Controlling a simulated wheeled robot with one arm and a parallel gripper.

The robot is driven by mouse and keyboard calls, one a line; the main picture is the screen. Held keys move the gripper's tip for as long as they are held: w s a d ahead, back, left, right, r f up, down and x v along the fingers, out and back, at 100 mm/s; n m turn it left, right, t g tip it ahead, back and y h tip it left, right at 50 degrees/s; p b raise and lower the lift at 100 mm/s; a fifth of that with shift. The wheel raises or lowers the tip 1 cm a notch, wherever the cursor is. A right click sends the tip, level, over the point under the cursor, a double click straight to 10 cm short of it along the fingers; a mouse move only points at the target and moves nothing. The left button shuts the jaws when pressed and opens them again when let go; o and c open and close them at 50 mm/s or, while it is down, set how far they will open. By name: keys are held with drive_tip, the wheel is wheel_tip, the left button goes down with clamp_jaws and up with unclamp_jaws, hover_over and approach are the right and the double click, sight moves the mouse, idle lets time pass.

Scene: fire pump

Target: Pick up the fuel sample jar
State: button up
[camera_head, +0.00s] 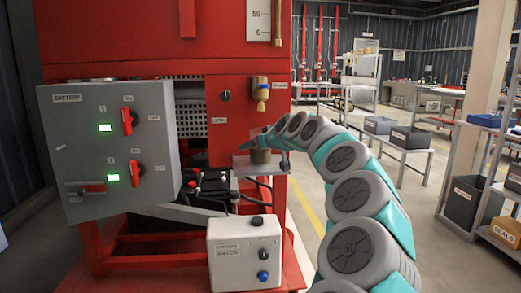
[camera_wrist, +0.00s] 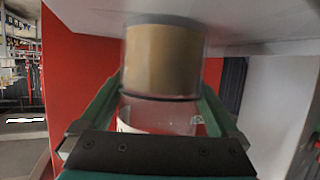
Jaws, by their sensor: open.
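The fuel sample jar (camera_wrist: 163,62) fills the upper middle of the wrist view, a clear cylinder with tan contents and a dark grey band at its upper end in the picture. Below the tan part, its clear wall shows red behind it. My gripper (camera_wrist: 160,96) is open, with one green finger on each side of the jar. I cannot tell whether either finger touches it. In the head view the jar (camera_head: 261,157) shows on a small grey shelf (camera_head: 243,167) on the red pump unit, with my gripper (camera_head: 254,143) at it, partly hidden by my arm.
A brass valve with a yellow end (camera_head: 261,92) hangs above the shelf. A grey battery box (camera_head: 85,150) with red switches stands left. A white control box (camera_head: 244,255) is below. Benches with dark bins (camera_head: 409,137) and open floor lie to the right.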

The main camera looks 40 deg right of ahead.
clamp_jaws()
idle(0.8)
drive_tip(key=shift+r, duration=0.15)
